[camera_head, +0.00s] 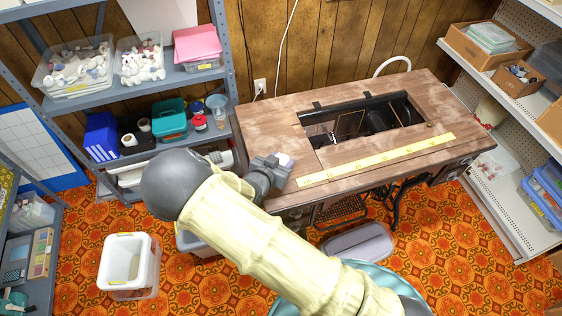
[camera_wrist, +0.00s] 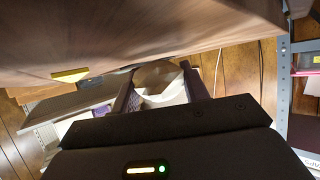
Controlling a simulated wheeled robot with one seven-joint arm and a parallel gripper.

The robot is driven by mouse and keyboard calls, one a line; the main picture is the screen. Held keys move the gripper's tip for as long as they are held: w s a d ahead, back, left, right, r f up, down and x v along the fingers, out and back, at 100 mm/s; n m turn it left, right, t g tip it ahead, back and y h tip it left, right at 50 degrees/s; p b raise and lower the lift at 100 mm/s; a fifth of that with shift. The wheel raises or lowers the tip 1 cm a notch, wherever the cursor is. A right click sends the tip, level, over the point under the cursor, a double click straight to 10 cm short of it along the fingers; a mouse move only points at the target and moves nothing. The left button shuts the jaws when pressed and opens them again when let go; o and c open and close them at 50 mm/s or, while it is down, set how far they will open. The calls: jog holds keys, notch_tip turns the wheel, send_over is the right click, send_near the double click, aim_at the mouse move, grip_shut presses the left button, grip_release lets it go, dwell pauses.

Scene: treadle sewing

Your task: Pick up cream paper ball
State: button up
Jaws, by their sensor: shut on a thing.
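My gripper (camera_head: 277,167) is at the left end of the sewing table (camera_head: 262,122), near the end of the yellow ruler. In the wrist view, my gripper (camera_wrist: 160,88) has its two fingers on either side of the cream paper ball (camera_wrist: 162,76), shut on it. The ball looks crumpled, tan above and whiter below. In the head view, a small pale part of the ball (camera_head: 286,159) shows at the fingertips; the rest is hidden by the gripper. I cannot tell whether the ball touches the tabletop.
The yellow ruler (camera_head: 380,162) lies along the table's front. The table has an open well (camera_head: 372,122) with a dark machine in it. A grey shelf (camera_head: 180,75) with bins stands left. A white bin (camera_head: 128,262) and a grey lidded box (camera_head: 358,243) are on the patterned floor.

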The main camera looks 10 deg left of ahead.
notch_tip(320, 180, up, 9)
jog(key=shift+r+p, duration=0.15)
jog(key=shift+p, duration=0.25)
dwell(0.4)
jog(key=w+d+r+p, duration=0.4)
jog(key=d+r+p, duration=0.2)
jog(key=d+p, duration=0.25)
jog(key=w+d+r+p, duration=0.5)
jog(key=d+r+p, duration=0.15)
jog(key=d, duration=0.25)
jog(key=s+d+r+n+y+p, duration=0.1)
jog(key=d+r+p, duration=0.1)
jog(key=d+p, duration=0.3)
jog(key=s+d+r+n+y+p, duration=0.1)
jog(key=s+d+r+p, duration=0.1)
jog(key=d+p, duration=0.4)
jog(key=shift+s+d+n+y+p, duration=0.3)
jog(key=shift+y+p, duration=0.1)
jog(key=shift+p, duration=0.35)
jog(key=shift+w, duration=0.1)
jog(key=shift+w, duration=0.1)
